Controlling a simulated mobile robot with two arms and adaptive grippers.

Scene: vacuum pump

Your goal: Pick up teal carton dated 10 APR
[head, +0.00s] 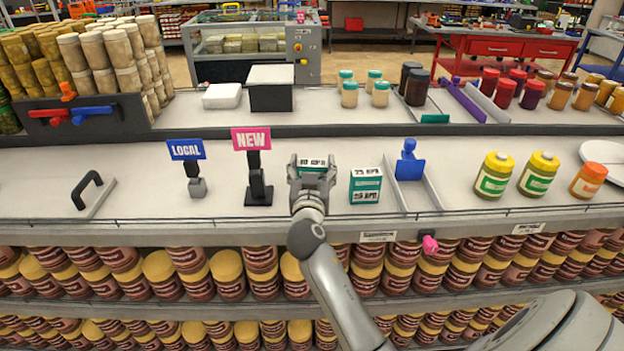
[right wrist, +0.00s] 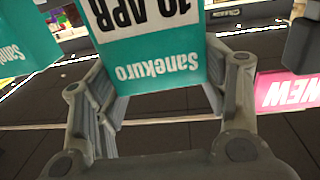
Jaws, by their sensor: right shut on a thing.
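My right gripper (head: 312,174) reaches over the middle of the front shelf in the head view. It is shut on a teal and white carton (head: 314,162), mostly hidden behind the fingers there. In the right wrist view the held carton (right wrist: 155,55) shows upside-down print reading 10 APR and Sanekuro, between the two fingers (right wrist: 160,110). A second teal and white carton (head: 365,186) stands on the shelf just right of the gripper; its teal side (right wrist: 22,45) shows at the left of the right wrist view. My left gripper is not in view.
A pink NEW sign (head: 252,139) on a black stand is close left of the gripper, with a blue LOCAL sign (head: 186,150) further left. Shelf between handle and LOCAL sign is clear.

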